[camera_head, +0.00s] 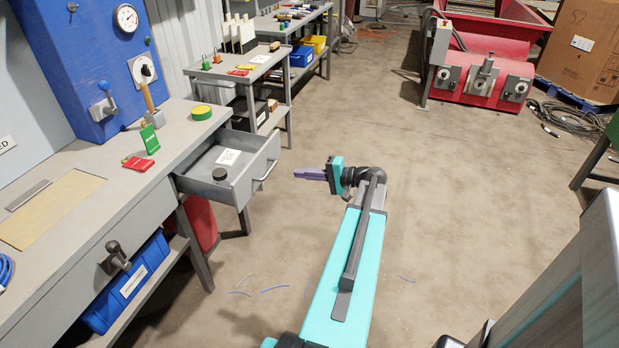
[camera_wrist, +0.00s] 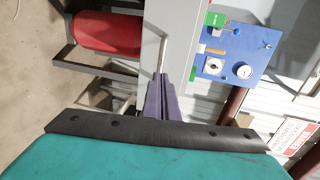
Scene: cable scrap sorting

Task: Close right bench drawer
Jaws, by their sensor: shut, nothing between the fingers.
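The grey bench drawer (camera_head: 244,184) stands pulled out from the bench on the left in the head view. It holds a white card (camera_head: 228,157) and a dark round piece (camera_head: 219,174). Its bar handle (camera_head: 266,172) is on the front panel; the handle (camera_wrist: 162,52) also shows in the wrist view, just beyond my fingertips. My gripper (camera_head: 297,173) is shut and empty, its purple fingers pointing left at the drawer front. In the head view a gap shows between the fingertips and the handle. The fingers (camera_wrist: 160,78) also show in the wrist view.
The grey workbench (camera_head: 190,138) carries a green tag (camera_head: 150,138), a red tag (camera_head: 138,164) and a green-yellow tape roll (camera_head: 202,112). A blue bin (camera_head: 128,284) and a red container (camera_head: 203,222) are below. Open floor lies right of the drawer, with several wire scraps near the bench.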

